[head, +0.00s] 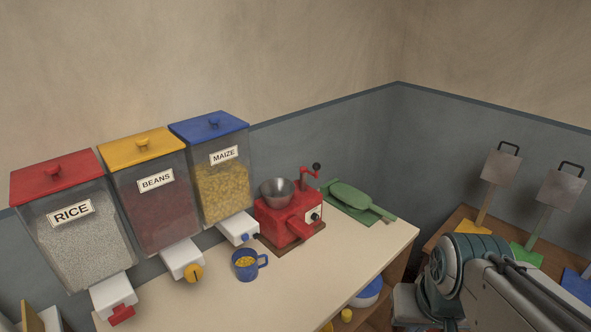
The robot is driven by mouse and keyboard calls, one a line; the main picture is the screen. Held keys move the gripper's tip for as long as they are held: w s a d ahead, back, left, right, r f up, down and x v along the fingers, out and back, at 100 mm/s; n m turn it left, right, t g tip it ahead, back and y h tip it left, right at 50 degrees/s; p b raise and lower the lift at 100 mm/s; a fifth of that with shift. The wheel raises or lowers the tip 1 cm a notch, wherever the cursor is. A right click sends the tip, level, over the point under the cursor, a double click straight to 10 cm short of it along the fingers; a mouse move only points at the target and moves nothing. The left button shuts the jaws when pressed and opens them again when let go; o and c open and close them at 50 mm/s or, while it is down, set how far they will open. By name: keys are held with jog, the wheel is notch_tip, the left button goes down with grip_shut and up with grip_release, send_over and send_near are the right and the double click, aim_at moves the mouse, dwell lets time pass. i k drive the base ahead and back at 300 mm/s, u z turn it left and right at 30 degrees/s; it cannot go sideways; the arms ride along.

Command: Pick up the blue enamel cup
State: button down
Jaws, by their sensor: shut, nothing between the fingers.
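The blue enamel cup (242,272) stands upright on the counter (345,257) in the head view. It sits just in front of the maize dispenser's white spout. Yellow grains show inside the cup. Its handle points to the right. My arm comes in at the lower right, apart from the cup and beyond the counter's right edge. My gripper is out of the picture, and nothing touches the cup.
Rice (80,240), beans (155,195) and maize (222,190) dispensers line the wall. The counter in front of the cup is clear.

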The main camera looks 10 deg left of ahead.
aim_at(245, 260)
jog(key=z, duration=1.55)
jog(key=i, duration=1)
jog(key=u, duration=3.1)
jog(key=i, duration=0.5)
jog(key=u, duration=0.1)
